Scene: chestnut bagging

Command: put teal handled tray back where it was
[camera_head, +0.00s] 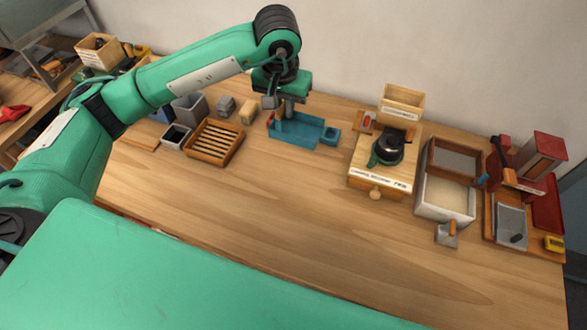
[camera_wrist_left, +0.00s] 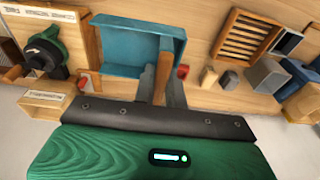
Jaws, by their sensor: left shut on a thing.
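The teal handled tray (camera_head: 298,131) is at the back middle of the wooden table, between the slatted wooden rack and the wooden box with the dark knob. In the left wrist view the tray (camera_wrist_left: 135,48) shows as a shallow teal box, its near side running up to my fingers. My left gripper (camera_head: 281,110) is over the tray's left part in the head view. In the left wrist view the gripper (camera_wrist_left: 163,85) is shut on the tray's brown handle. I cannot tell whether the tray touches the table. My right gripper is not in view.
The slatted rack (camera_head: 214,143) and small grey and wooden blocks (camera_head: 226,105) stand left of the tray. The front middle of the table (camera_head: 290,205) is clear.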

